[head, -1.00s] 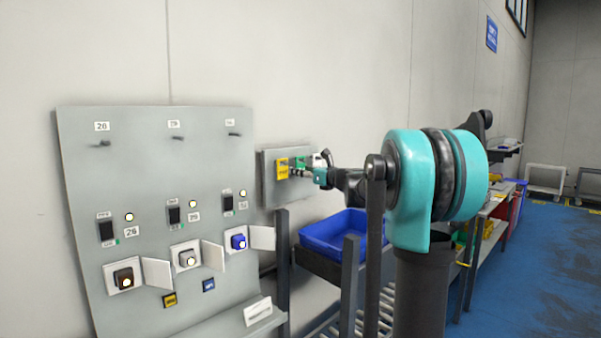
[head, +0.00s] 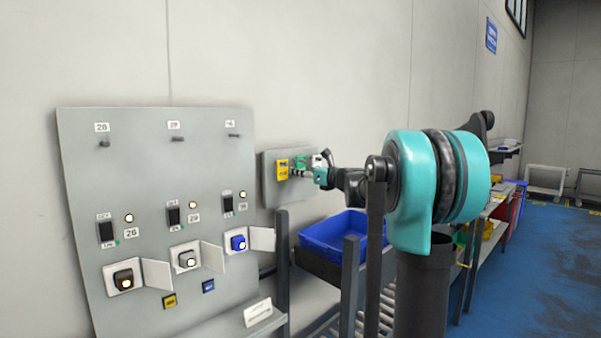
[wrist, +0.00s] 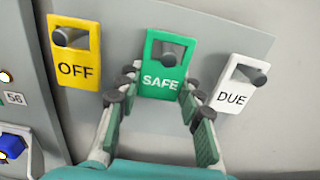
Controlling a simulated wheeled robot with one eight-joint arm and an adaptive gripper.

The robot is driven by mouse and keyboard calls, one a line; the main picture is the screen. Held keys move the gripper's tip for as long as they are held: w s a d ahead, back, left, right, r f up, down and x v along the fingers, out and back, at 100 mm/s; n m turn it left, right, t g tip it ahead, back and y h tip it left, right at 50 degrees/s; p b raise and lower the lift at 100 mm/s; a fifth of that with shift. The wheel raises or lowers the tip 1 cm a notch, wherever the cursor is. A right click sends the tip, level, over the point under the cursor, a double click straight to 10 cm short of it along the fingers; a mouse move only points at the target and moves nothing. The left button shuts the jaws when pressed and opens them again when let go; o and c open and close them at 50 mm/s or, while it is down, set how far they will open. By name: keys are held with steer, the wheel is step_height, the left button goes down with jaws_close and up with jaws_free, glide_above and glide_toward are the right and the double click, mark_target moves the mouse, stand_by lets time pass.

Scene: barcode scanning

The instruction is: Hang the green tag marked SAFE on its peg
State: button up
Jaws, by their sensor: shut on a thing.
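The green tag marked SAFE (wrist: 160,92) is in the middle of a row of three tags in the wrist view. A dark peg (wrist: 169,59) shows in its window. My gripper (wrist: 157,80) has its fingers at the two side edges of this tag and is shut on it. In the head view the green tag (head: 300,161) is small, at the small grey board, with my gripper (head: 314,175) right at it. Whether the tag is fully on the peg or slightly off it cannot be told.
A yellow OFF tag (wrist: 76,70) hangs on a peg to the left, and a white DUE tag (wrist: 239,88) to the right. The large grey panel (head: 80,180) has several switches, open white flaps and bare pegs. A blue bin (head: 340,238) stands below the small board.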

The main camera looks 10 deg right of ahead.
steer(key=shift+v, duration=1.1)
stand_by(0.6)
steer(key=shift+v, duration=1.5)
steer(key=shift+s, duration=0.1)
steer(key=v, duration=0.6)
stand_by(1.1)
